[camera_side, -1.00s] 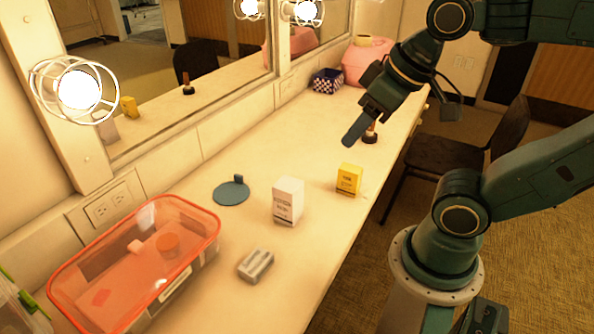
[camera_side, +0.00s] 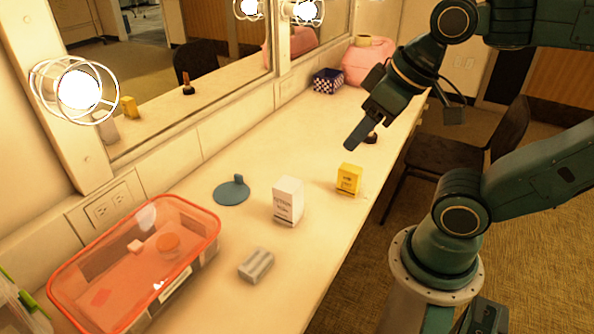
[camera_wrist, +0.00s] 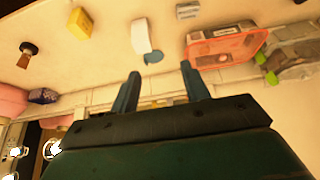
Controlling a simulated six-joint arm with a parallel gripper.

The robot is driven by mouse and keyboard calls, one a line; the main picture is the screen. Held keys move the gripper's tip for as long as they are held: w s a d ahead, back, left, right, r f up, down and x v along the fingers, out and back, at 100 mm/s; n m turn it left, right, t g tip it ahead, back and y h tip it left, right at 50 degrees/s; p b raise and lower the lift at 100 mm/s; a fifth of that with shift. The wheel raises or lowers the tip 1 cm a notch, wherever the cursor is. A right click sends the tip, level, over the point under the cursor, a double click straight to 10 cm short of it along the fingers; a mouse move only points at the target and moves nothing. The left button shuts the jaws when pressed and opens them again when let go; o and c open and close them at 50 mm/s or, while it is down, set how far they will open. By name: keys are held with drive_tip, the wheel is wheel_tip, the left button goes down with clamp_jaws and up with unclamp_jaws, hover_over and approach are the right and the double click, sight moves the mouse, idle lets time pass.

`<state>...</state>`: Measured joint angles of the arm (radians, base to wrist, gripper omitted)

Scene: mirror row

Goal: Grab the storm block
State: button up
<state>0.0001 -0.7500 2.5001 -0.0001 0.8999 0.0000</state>
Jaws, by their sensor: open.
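A small grey block (camera_side: 256,264), the only storm-grey one I see, lies on the counter near its front edge, right of the clear bin. In the wrist view the grey block (camera_wrist: 188,11) shows at the top edge. My gripper (camera_side: 354,143) is in the air over the far part of the counter, well away from the block. In the wrist view my gripper (camera_wrist: 160,71) has its two fingers apart with nothing held between them.
A white box (camera_side: 288,201), a yellow box (camera_side: 348,180) and a blue disc with a tab (camera_side: 231,192) stand between. A bin with an orange rim (camera_side: 185,200) is at left. A brush-like item (camera_wrist: 27,53) and checkered box (camera_side: 327,81) are farther back. Mirrors line the wall.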

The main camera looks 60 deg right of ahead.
drive_tip(key=o, duration=0.5)
drive_tip(key=shift+c, duration=0.2)
drive_tip(key=shift+w, duration=0.1)
drive_tip(key=n+g, duration=0.6)
drive_tip(key=n, duration=1.2)
hover_over(256, 261)
wheel_tip(256, 261, down, 20)
drive_tip(key=shift+r, duration=0.15)
drive_tip(key=shift+f, duration=4.25)
